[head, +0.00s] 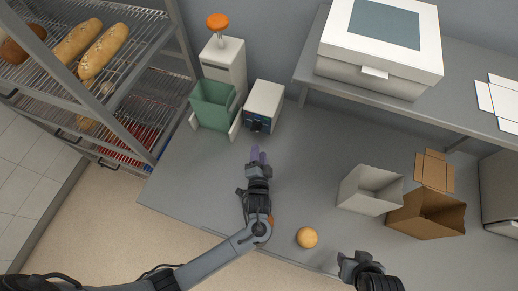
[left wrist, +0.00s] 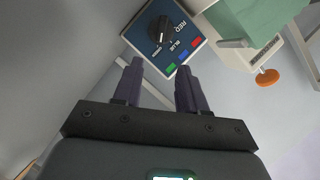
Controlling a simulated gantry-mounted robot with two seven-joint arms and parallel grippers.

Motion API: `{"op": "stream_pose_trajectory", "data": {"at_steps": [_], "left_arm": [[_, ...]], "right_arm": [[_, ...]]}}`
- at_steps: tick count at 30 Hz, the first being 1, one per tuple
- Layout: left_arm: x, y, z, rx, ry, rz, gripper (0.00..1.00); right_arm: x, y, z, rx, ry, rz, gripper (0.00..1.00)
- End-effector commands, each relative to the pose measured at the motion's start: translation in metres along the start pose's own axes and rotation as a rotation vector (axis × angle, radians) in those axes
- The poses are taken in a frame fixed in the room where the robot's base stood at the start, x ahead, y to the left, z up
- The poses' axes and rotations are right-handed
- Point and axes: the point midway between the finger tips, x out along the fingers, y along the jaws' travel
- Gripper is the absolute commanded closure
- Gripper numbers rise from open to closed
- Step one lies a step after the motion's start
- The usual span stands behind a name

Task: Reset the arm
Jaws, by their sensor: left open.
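My left gripper (head: 259,157) reaches over the grey table toward the small white box with a blue control panel (head: 262,106). In the left wrist view its two purple fingers (left wrist: 160,84) are apart, with nothing between them. The blue panel (left wrist: 166,38), with a black knob and red, blue and green marks, lies just beyond the fingertips; I cannot tell whether they touch it. My right gripper (head: 352,264) shows at the bottom of the head view, and its jaws are not clear.
A green bin (head: 213,104) and a white unit with an orange button (head: 218,23) stand behind. A round bun (head: 307,237) lies near the front edge. Open grey (head: 370,190) and brown (head: 427,213) boxes stand right. A bread rack (head: 129,97) is left. The table's middle is clear.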

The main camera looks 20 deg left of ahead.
Motion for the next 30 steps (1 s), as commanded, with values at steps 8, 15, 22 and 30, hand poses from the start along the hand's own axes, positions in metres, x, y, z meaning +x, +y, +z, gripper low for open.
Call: {"op": "stream_pose_trajectory", "data": {"at_steps": [8, 15, 22, 30], "left_arm": [[-0.001, 0.0, 0.0, 0.0, 0.0, 0.0, 0.58], [-0.002, 0.001, 0.002, -0.015, -0.005, 0.015, 0.58], [-0.013, 0.01, 0.022, -0.211, -0.078, 0.211, 0.58], [-0.081, -0.013, 0.061, -0.542, -0.306, 0.626, 0.58]], "right_arm": [[0.0, -0.001, 0.0, 0.004, 0.0, -0.003, 0.57], [0.0, -0.001, 0.0, 0.003, 0.0, -0.003, 0.57], [0.0, 0.001, 0.0, -0.002, -0.001, 0.001, 0.57], [0.0, 0.002, 0.001, -0.007, -0.002, 0.006, 0.57]]}}
